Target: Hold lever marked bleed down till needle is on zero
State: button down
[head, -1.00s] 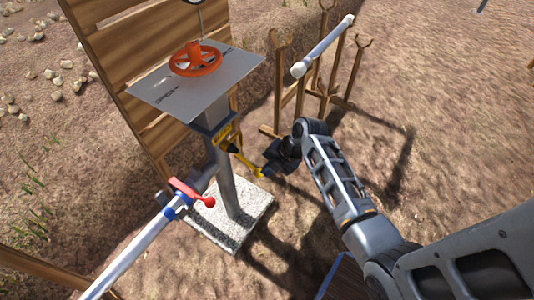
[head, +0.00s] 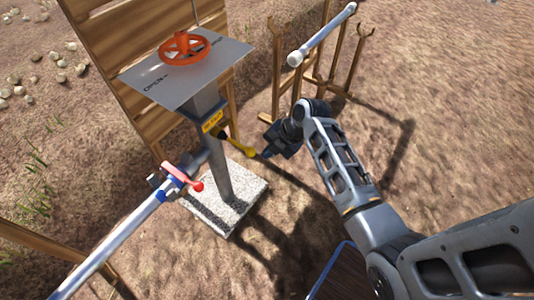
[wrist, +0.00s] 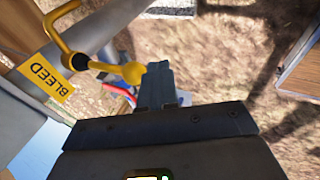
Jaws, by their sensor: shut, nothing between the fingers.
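The yellow bleed lever (head: 236,145) slopes down to the right from the post under the tilted metal plate, ending in a round knob. The yellow BLEED tag (wrist: 53,77) is legible in the wrist view, where the lever (wrist: 105,68) points its knob toward my fingers. My gripper (head: 266,154) is just right of the knob in the head view. In the wrist view my gripper (wrist: 158,82) is shut and empty, its fingertips very near the knob; I cannot tell whether they touch. No needle or dial face is in view.
An orange handwheel (head: 184,47) tops the metal plate (head: 180,78), marked OPEN. A red-handled valve (head: 181,176) sits on the pale pipe (head: 120,236) at left. Wooden stands hold a white bar (head: 322,36) behind my arm. A wooden slatted panel (head: 120,55) stands behind.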

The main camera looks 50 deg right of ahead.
jog(key=s+f+v, duration=0.1)
jog(key=v, duration=0.6)
jog(key=shift+s+d+r, duration=0.25)
jog(key=shift+s+r, duration=0.2)
jog(key=shift+s, duration=0.05)
jog(key=s+a+m+t+h+p, duration=0.1)
jog(key=s+a+m+t+h, duration=0.25)
jog(key=s+a+m, duration=0.75)
jog(key=s+a+r+m+t, duration=0.3)
jog(key=s+r, duration=0.3)
jog(key=r, duration=0.4)
jog(key=s+a+r+m+t+y+p, duration=0.1)
jog(key=s+a+r+m+t, duration=0.2)
jog(key=r, duration=0.8)
jog(key=s+a+m, duration=0.2)
jog(key=s, duration=0.2)
jog(key=shift+a+r, duration=0.25)
